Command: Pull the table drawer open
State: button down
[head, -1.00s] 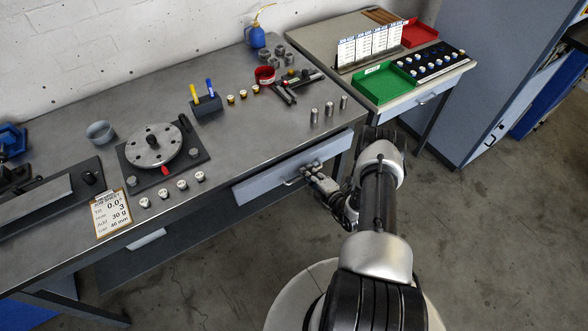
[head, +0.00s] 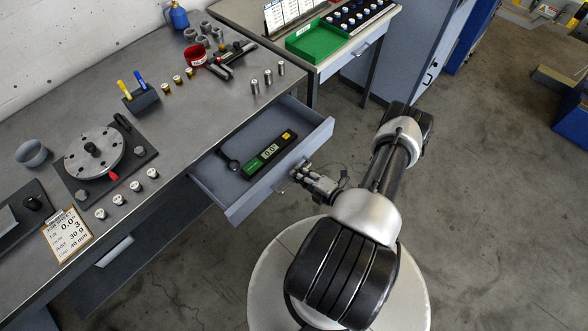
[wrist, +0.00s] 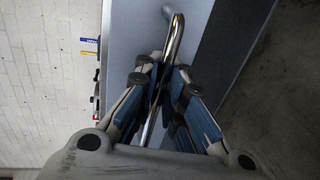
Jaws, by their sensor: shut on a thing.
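The table drawer (head: 237,212) stands pulled out from the metal workbench, seen in the head view. Its inside shows a digital level (head: 269,154) with a green and black face and a small dark round-ended item (head: 229,161). My gripper (head: 299,172) is at the drawer's front and is shut on the drawer handle. In the wrist view the bar handle (wrist: 173,40) runs between the fingers of my gripper (wrist: 160,85), against the blue-grey drawer front (wrist: 128,40). The exact finger contact is partly hidden by the fingers.
On the bench top (head: 185,120) stand a rotor disc (head: 80,160) on a black base, a pen holder (head: 141,99), several small weights and a job sheet (head: 67,234). A second table with a green tray (head: 315,42) stands at the back right.

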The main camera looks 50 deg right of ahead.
jog(key=shift+d+r, duration=0.1)
jog(key=shift+r, duration=0.05)
jog(key=c, duration=1.7)
grip_release()
jog(key=shift+s, duration=0.15)
jog(key=v, duration=1.1)
jog(key=shift+s, duration=0.4)
